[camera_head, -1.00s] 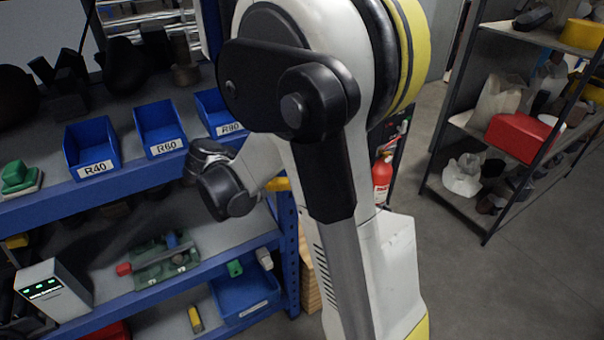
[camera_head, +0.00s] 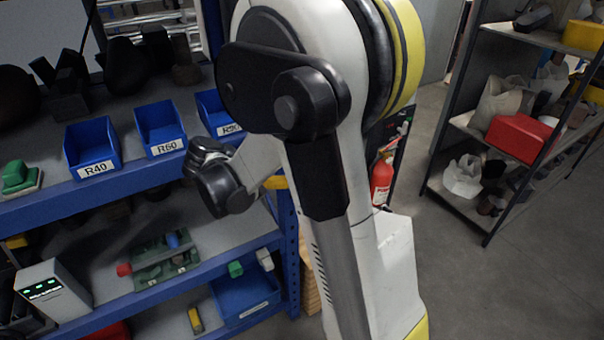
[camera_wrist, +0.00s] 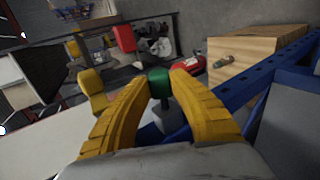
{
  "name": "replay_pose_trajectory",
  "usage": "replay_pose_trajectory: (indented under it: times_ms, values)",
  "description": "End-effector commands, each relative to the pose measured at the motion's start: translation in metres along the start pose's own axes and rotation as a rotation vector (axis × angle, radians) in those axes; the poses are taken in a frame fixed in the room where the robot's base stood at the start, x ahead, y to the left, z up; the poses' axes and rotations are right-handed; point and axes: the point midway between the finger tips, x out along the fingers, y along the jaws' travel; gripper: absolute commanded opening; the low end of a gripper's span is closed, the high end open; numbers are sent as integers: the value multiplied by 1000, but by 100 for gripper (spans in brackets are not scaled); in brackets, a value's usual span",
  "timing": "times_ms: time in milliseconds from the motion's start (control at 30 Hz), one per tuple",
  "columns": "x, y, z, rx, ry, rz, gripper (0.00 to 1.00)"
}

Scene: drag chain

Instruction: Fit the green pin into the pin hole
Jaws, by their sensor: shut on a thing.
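The green pin (camera_wrist: 158,75) has a round green head and a dark shaft below it. In the wrist view my gripper (camera_wrist: 161,90) is shut on it, with one yellow finger on each side. In the head view my arm hides the pin and most of the gripper; only a bit of yellow shows beside the wrist. A green fixture (camera_head: 155,272) with a red end and a blue cylinder lies on the lower shelf at the left. I cannot make out the pin hole in either view.
Blue bins (camera_head: 91,146) stand on the upper shelf of a blue rack. A blue post (camera_head: 288,250) edges the rack near my arm. A wooden drawer box (camera_wrist: 245,60) shows in the wrist view. Grey floor (camera_head: 530,270) is clear at the right.

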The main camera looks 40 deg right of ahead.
Motion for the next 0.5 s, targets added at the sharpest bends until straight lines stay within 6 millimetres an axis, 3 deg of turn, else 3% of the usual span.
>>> replay_pose_trajectory:
  times_ms: [500]
  values:
    - [0,0,-13,0,0,0,0]
